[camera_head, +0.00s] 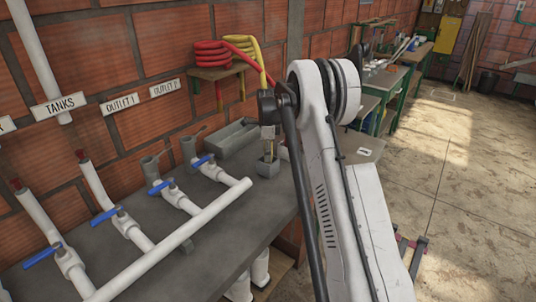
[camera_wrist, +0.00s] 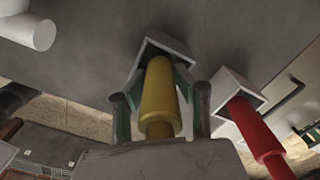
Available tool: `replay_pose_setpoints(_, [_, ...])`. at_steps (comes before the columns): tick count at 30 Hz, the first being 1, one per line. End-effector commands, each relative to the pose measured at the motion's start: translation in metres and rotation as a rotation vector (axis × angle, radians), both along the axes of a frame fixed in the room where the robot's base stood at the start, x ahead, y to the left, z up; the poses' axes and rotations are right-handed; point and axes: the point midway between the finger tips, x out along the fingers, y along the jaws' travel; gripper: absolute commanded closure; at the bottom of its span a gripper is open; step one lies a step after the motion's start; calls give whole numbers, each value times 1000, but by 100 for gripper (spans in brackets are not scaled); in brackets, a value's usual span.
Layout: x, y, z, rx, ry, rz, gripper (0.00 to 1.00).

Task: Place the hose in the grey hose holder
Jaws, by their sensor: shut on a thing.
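My gripper (camera_wrist: 162,104) is shut on the yellow hose (camera_wrist: 159,88), with one finger on each side of its thick end in the wrist view. The hose end lines up with a square grey hose holder (camera_wrist: 183,48). It overlaps the holder's opening, but I cannot tell how deep it sits inside. In the head view, a small grey holder (camera_head: 268,168) stands on the bench below my gripper (camera_head: 268,134). The yellow hose (camera_head: 246,41) runs from its coil down behind my wrist.
A red hose (camera_wrist: 262,138) sits at a second square holder (camera_wrist: 228,84) close beside my gripper. The red coil (camera_head: 208,53) rests on a wall shelf (camera_head: 215,73). White pipes (camera_head: 180,235) with blue valves and a grey trough (camera_head: 231,137) occupy the bench to the left.

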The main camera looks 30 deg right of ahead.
Motion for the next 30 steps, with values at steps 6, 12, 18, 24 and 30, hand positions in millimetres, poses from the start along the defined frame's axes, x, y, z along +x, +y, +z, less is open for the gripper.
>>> replay_pose_setpoints(6, [0, 0, -3, 0, 0, 0, 100])
replay_pose_setpoints(12, [0, 0, -3, 0, 0, 0, 52])
replay_pose_setpoints(18, [0, 0, -2, 0, 0, 0, 52])
replay_pose_setpoints(24, [0, 0, 8, 0, 0, 0, 52])
replay_pose_setpoints(30, [0, 0, 44, 0, 0, 0, 52])
